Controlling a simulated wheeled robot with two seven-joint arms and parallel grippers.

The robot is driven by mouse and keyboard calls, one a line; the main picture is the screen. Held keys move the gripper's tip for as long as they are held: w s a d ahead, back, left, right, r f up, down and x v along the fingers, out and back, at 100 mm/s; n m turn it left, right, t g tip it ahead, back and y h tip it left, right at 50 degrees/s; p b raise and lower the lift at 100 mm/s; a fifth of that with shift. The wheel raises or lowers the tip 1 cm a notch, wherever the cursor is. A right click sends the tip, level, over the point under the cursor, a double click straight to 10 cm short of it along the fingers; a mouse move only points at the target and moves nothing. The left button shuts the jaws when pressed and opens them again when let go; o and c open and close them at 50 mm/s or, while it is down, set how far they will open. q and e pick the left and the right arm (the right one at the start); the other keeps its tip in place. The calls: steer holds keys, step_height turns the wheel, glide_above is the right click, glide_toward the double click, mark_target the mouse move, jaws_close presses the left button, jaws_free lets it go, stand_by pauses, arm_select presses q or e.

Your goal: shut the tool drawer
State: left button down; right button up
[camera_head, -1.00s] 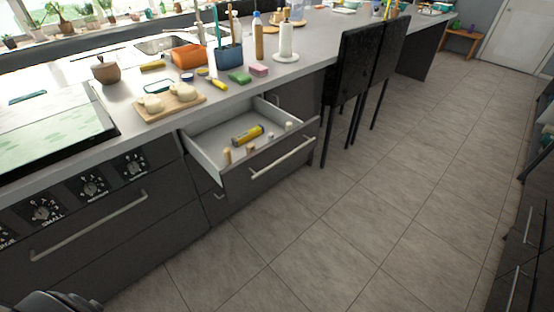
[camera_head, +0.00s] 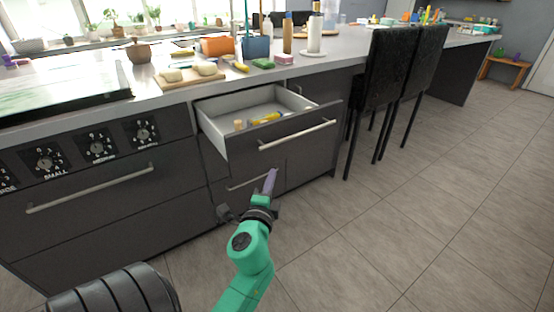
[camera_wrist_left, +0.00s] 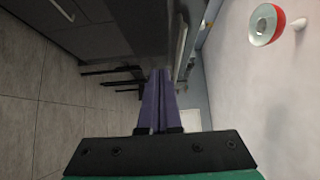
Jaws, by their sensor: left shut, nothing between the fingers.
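The tool drawer (camera_head: 296,139) is pulled out under the counter. Its dark front has a long silver handle, and its white inside holds a yellow item (camera_head: 265,118) and a few small light-coloured pieces. My left gripper (camera_head: 270,181), on a green arm, has purple fingers pointing up. In the head view it appears below the drawer front, in front of the lower drawer, apart from the handle. In the left wrist view its fingers (camera_wrist_left: 159,100) are closed together with nothing between them. My right gripper is not in view.
The counter above carries a cutting board (camera_head: 190,77), an orange container (camera_head: 216,46), a blue caddy (camera_head: 256,47) and a paper roll (camera_head: 314,34). Black chairs (camera_head: 386,75) stand right of the drawer. The tiled floor (camera_head: 420,220) in front is clear.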

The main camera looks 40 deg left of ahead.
mark_target(269, 154)
arm_select(q)
steer(key=w+a+p, duration=0.1)
steer(key=w+a, duration=0.6)
steer(key=w, duration=0.1)
steer(key=shift+a, duration=0.3)
steer(key=shift+w, duration=0.1)
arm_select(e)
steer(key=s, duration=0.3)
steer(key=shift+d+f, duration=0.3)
